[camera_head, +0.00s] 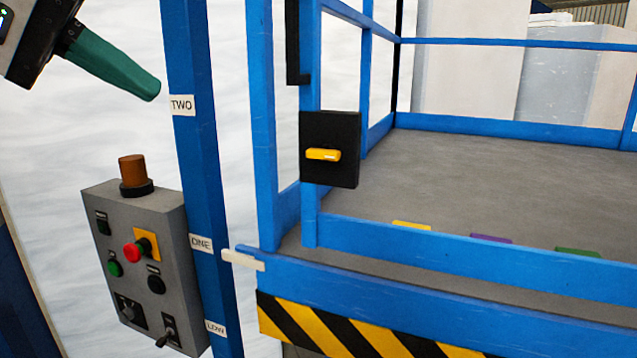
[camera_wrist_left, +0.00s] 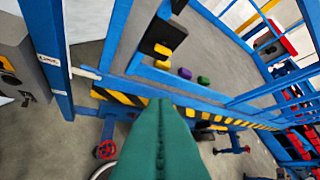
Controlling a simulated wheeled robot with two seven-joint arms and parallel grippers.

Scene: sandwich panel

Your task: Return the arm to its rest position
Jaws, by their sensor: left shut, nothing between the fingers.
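My left gripper (camera_head: 152,90) comes in at the upper left of the head view, with green fingers pressed together and nothing between them. It is in the air above the grey control box (camera_head: 150,265) and left of the blue post (camera_head: 190,150), apart from both. In the left wrist view the shut green fingers (camera_wrist_left: 160,104) fill the lower middle, in front of the blue lift frame. My right gripper is in neither view.
The control box has an orange beacon (camera_head: 132,172), a red button (camera_head: 133,252) and switches. The blue post has labels "TWO", "ONE" and "LOW". A railed platform (camera_head: 480,175) with a yellow latch handle (camera_head: 323,154) stands to the right. A red handwheel (camera_wrist_left: 105,150) is low down.

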